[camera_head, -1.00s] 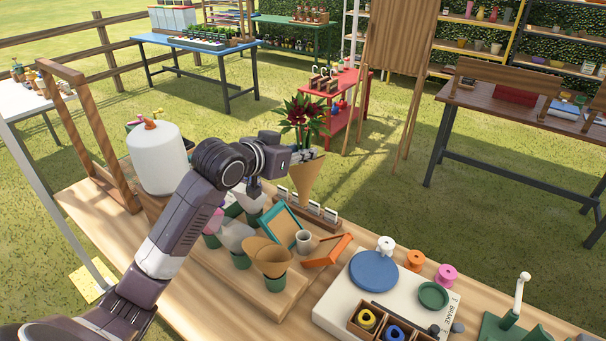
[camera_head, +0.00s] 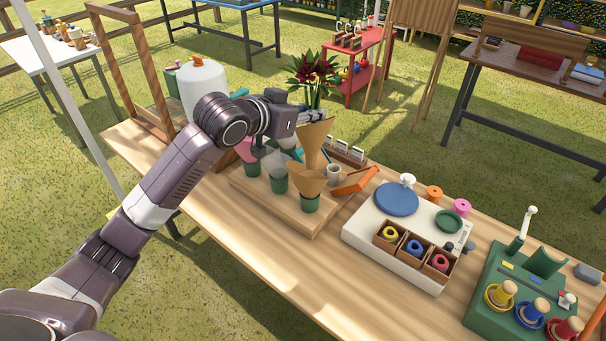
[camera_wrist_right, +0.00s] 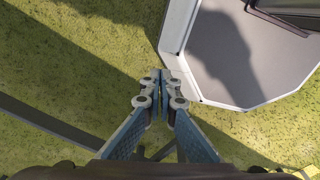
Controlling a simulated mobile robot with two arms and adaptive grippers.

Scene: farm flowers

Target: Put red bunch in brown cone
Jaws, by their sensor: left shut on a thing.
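The red bunch (camera_head: 311,70), dark red flowers with green leaves, is upright above the table in the head view. My left gripper (camera_head: 312,117) is shut on it just below the leaves. A tan-brown paper cone shape (camera_head: 315,146) hangs directly under the fingers; the fingers hide how it joins the bunch. Its lower tip comes close to, or overlaps in view, an open brown cone (camera_head: 306,183) in a green holder (camera_head: 310,204). Contact cannot be told. My right gripper (camera_wrist_right: 161,82) is shut and empty over grass in the wrist view.
A wooden board (camera_head: 272,210) carries the holders. An orange frame (camera_head: 355,181) and a grey cup (camera_head: 333,174) stand close right of the cones. A white machine with a blue disc (camera_head: 397,198) is further right. The table's front left is bare.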

